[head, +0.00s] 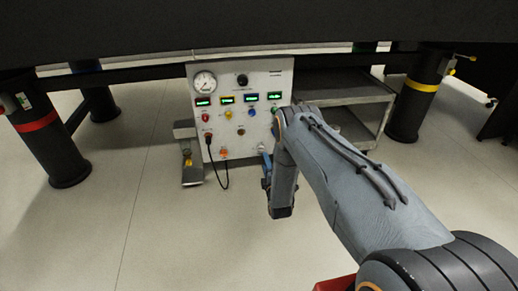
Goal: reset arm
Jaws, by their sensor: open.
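My grey arm reaches in from the lower right and bends down at its far joint in front of the control panel. My gripper (281,211) is at the dark lower end of the bent part, pointing down above the pale floor. It is open, with nothing seen in it, though its fingers are small and dark here. The white control panel (228,137) stands behind it, with a round gauge (204,82), several small green displays and coloured knobs. My arm covers the panel's lower right part.
A black cable (226,180) loops down from the panel. A small grey stand (191,165) is at its left. A grey metal shelf cart (340,93) stands right. Dark table legs with a red band (38,123) and a yellow band (421,86) flank them. The left floor is clear.

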